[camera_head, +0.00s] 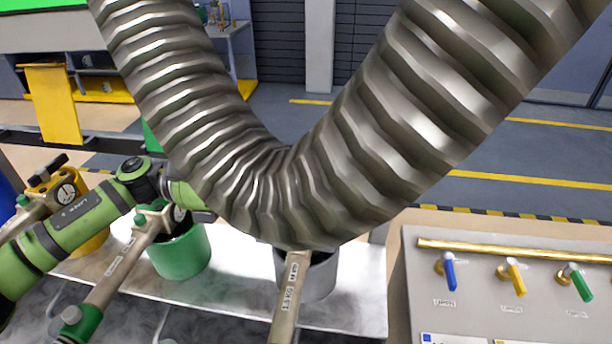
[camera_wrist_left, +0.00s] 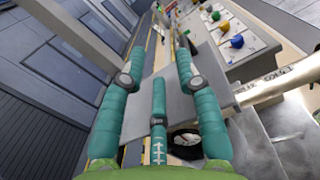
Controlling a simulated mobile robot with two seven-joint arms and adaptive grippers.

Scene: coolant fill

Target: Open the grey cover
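A grey round container (camera_head: 318,278) stands at the middle front, with a pale lever labelled in dark print (camera_head: 289,300) reaching from it toward me. The big metal hose hides its upper part, so I cannot make out the grey cover. My left arm comes in from the left above the green container (camera_head: 180,255); its hand goes behind the hose. In the left wrist view my left gripper (camera_wrist_left: 161,60) has its teal fingers spread, with nothing clearly held. A dark round thing (camera_wrist_left: 185,140) shows beyond them; I cannot tell what it is. My right gripper is not in view.
The ribbed metal hose (camera_head: 290,190) sags across the middle of the head view. At right stands a grey panel (camera_head: 425,290) with blue, yellow and green valve handles. A yellow container with a gauge (camera_head: 66,193) is at left. Open floor lies behind.

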